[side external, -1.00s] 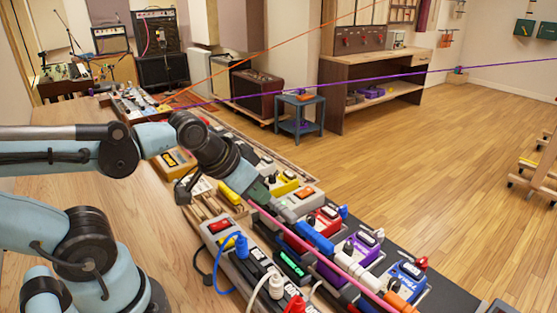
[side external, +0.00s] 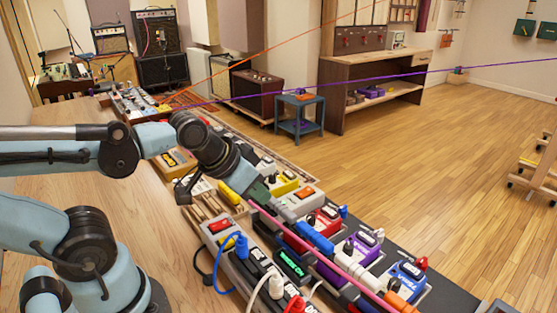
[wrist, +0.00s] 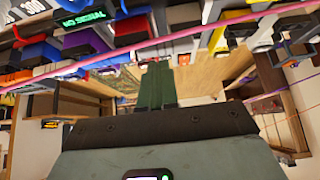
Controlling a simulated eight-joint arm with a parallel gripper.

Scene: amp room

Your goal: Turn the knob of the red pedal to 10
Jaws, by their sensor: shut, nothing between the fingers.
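The red pedal (side external: 321,224) sits in the row of pedals on the table in the side view, between a grey pedal with an orange switch and a purple pedal. Its dark knob is small and cannot be read. Blue plugs are beside it. My gripper (side external: 264,200) is to the left of the red pedal in the side view, apart from it, pointing down and right over the row. In the wrist view, its green fingers (wrist: 157,84) are together with nothing between them. A red patch shows among the pedals at the top there, but I cannot tell for sure whether it is this pedal.
A pink cable (side external: 335,262) runs close past my gripper and across the pedals. A purple pedal (side external: 361,248) and a blue pedal (side external: 402,280) stand to the right. A power strip (side external: 250,262) with several plugs lies in front. The wooden table (side external: 130,210) is bare at left.

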